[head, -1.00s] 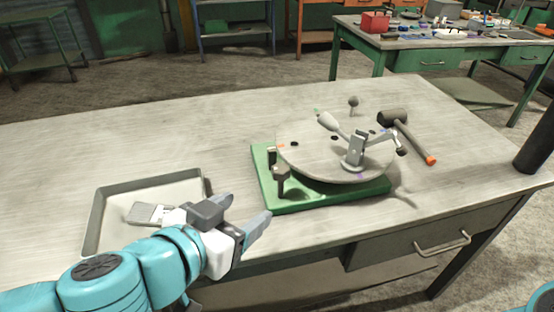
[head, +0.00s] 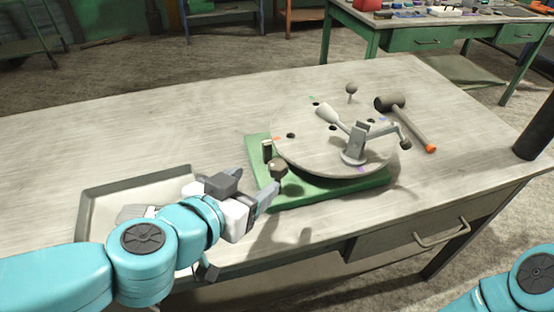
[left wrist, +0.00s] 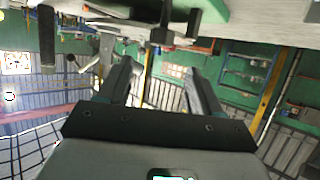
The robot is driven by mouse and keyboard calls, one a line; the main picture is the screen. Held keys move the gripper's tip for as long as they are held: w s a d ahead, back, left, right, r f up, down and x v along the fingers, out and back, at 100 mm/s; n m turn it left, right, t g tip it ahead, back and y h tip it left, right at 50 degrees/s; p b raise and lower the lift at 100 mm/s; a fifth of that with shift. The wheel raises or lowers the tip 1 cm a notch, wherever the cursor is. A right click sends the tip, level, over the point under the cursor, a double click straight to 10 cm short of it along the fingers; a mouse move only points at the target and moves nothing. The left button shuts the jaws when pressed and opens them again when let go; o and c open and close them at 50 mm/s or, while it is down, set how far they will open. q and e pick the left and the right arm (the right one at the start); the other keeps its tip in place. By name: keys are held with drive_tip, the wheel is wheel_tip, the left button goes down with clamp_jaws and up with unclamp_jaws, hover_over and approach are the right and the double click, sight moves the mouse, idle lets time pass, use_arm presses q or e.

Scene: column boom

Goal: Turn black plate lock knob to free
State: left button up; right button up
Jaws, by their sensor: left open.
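A round grey plate (head: 310,148) sits on a green base (head: 300,197) on the workbench. A dark knob (head: 278,167) stands on a short post at the base's front left corner, beside the plate's edge. My left gripper (head: 260,186) is open, just left of and close to this knob, its fingers pointing toward it. No contact can be made out. In the left wrist view, a dark knob-like part (left wrist: 160,36) hangs ahead of and between the open fingers (left wrist: 164,75), below the green base. My right gripper is out of view.
A grey lever clamp (head: 357,145) stands on the plate, and a ball-topped post (head: 351,89) rises behind it. A mallet (head: 408,124) lies to the right. A tray (head: 135,184) is under my left arm. The bench's back left is clear.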

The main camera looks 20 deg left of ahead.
sight(276, 166)
use_arm(q)
drive_tip(key=b+x, duration=0.1)
drive_tip(key=x, duration=0.2)
drive_tip(key=b+x, duration=0.2)
drive_tip(key=x, duration=0.1)
drive_tip(key=b+x, duration=0.2)
drive_tip(key=x, duration=0.2)
drive_tip(key=shift+a+f, duration=0.1)
drive_tip(key=shift+f, duration=0.2)
drive_tip(key=shift+w, duration=0.35)
drive_tip(key=c, duration=1)
